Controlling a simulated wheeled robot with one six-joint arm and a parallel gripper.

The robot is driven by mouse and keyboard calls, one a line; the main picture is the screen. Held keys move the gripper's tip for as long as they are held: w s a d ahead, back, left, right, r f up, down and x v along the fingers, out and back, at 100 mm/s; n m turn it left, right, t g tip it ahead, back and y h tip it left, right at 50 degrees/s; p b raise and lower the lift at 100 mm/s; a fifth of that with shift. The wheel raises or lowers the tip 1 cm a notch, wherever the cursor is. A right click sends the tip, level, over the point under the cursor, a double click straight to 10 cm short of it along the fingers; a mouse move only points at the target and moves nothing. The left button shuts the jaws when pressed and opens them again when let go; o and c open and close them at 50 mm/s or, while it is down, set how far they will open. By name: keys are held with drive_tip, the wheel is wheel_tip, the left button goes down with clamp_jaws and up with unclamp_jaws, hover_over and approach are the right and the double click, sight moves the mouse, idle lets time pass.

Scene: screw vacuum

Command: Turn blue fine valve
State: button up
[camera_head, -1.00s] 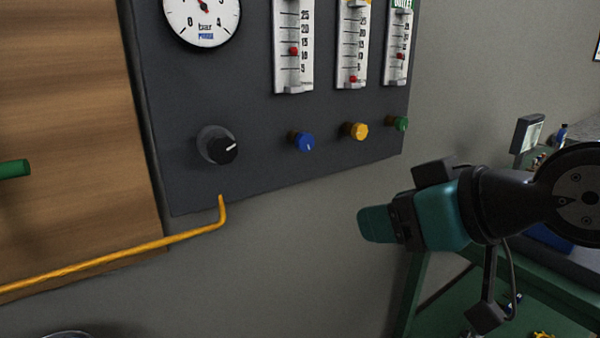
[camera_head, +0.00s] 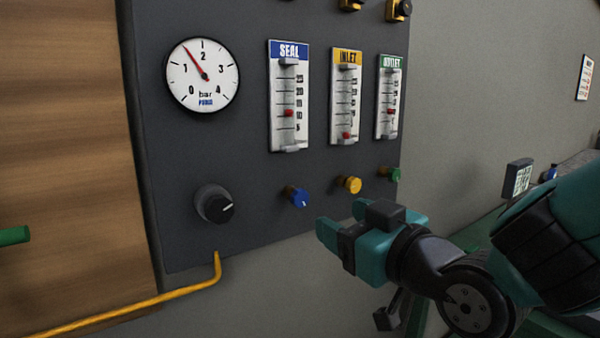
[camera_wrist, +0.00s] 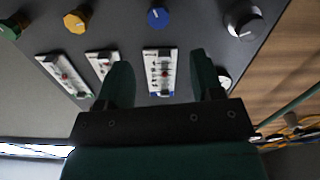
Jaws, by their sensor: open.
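The blue fine valve (camera_head: 298,197) is a small round knob with a white mark on the dark panel, below the SEAL flow gauge (camera_head: 289,97). It also shows in the wrist view (camera_wrist: 157,17) at the top, beyond my fingertips and roughly between their lines. My gripper (camera_head: 343,222) is to the right of and a little below the blue knob in the head view. It is open and empty, with its two fingers (camera_wrist: 160,75) spread apart in the wrist view. The gripper is not touching the knob.
A yellow knob (camera_head: 349,184) and a green knob (camera_head: 389,173) sit to the right of the blue one. A black knob (camera_head: 214,204) is to its left. A pressure gauge (camera_head: 203,75) is above. A yellow pipe (camera_head: 140,303) runs below the panel.

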sight(302, 194)
drive_tip(key=p+x, duration=0.3)
drive_tip(key=p, duration=0.1)
drive_tip(key=p+x, duration=0.4)
drive_tip(key=p, duration=0.1)
drive_tip(key=p+x, duration=0.4)
drive_tip(key=shift+r+p, duration=0.3)
drive_tip(key=shift+p, duration=0.1)
drive_tip(key=shift+w+a+f+p, duration=0.3)
drive_tip(key=shift+w+f+p, duration=0.05)
drive_tip(key=shift+w+p, duration=0.2)
